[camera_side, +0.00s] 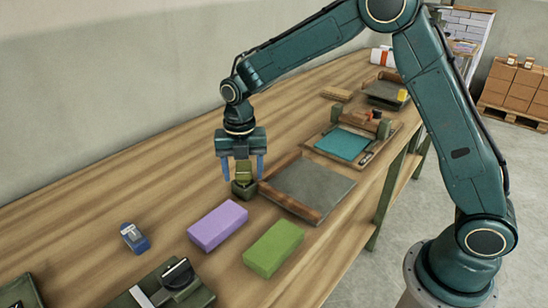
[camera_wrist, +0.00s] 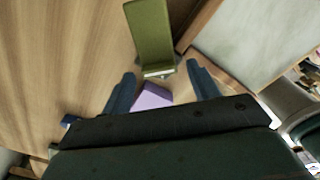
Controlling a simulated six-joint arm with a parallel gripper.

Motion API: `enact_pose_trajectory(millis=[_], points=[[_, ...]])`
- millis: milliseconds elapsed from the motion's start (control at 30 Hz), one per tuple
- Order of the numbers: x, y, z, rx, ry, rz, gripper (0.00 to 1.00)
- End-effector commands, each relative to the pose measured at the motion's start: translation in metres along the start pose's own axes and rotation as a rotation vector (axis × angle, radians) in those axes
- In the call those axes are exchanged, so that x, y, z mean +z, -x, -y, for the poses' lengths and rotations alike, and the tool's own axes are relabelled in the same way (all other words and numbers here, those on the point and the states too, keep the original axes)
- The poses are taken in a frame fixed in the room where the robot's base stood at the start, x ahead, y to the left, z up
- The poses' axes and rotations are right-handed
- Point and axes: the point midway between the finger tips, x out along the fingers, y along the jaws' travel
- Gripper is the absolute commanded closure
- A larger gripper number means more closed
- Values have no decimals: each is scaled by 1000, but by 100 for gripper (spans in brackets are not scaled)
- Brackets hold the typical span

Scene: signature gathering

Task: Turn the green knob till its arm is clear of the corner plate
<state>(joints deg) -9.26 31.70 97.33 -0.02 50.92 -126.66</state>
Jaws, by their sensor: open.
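The green knob (camera_side: 243,170) is olive green and sits on a dark block (camera_side: 244,190) beside the left corner of the grey plate with wooden edges (camera_side: 318,186). In the wrist view a long olive-green piece (camera_wrist: 150,32) with a pale metal edge reaches up to the plate's wooden edge; I take it to be the knob or its arm. I cannot tell whether it overlaps the corner plate. My gripper (camera_side: 243,176) points down over the knob, one blue finger on each side. In the wrist view its fingers (camera_wrist: 161,70) are apart with nothing gripped.
A purple block (camera_side: 217,224) and a green block (camera_side: 273,248) lie in front. A small blue device (camera_side: 134,238) stands to the left. A dark stapler-like tool (camera_side: 176,280) is at the front. A teal-topped tray (camera_side: 342,144) lies beyond the plate. Bare wood lies left of the knob.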

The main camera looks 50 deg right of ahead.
Motion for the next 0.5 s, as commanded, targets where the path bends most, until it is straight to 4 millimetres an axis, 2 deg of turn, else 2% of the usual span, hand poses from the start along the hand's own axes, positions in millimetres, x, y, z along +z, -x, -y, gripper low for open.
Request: enact_pose_trajectory(millis=[267, 500], points=[[0, 12, 0, 1, -1, 1, 40], [0, 43, 0, 3, -1, 2, 40]])
